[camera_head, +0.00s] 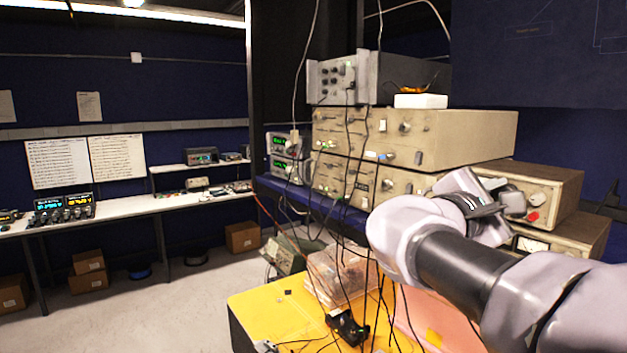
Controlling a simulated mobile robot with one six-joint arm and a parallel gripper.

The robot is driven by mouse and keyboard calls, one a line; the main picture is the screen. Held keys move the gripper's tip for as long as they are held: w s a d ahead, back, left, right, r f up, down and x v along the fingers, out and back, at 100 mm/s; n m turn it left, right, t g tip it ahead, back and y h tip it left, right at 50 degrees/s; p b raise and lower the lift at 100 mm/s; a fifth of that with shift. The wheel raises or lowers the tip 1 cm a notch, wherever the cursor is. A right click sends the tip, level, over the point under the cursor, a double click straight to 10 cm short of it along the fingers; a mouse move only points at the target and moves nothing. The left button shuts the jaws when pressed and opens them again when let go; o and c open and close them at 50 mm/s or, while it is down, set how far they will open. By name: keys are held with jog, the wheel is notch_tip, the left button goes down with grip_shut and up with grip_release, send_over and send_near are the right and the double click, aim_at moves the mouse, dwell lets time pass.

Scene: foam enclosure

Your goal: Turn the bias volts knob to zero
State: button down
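My arm reaches in from the lower right, and my gripper (506,197) is at the front of a brown instrument box (550,183) on the right. A red knob or button (533,215) shows on that box's front, just right of and below my gripper. A pale round knob (537,198) sits just above it. The lettering is too small to read, so I cannot tell which knob is bias volts or where it points. My wrist hides the left part of the panel. The fingers are too small and partly covered to show whether they are open or touching anything.
Beige rack units (460,140) stand stacked left of and behind my gripper, with a grey unit (385,75) on top. Black cables hang down their fronts. A yellow surface (255,310) with a clear box (335,275) lies below. Open floor (170,310) is at left.

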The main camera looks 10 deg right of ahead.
jog(key=shift+r+n, duration=0.1)
jog(key=shift+n, duration=0.8)
jog(key=c, duration=1.5)
grip_release()
jog(key=v, duration=1.7)
jog(key=shift+a+b, duration=0.2)
jog(key=shift+b, duration=0.15)
jog(key=shift+s, duration=0.1)
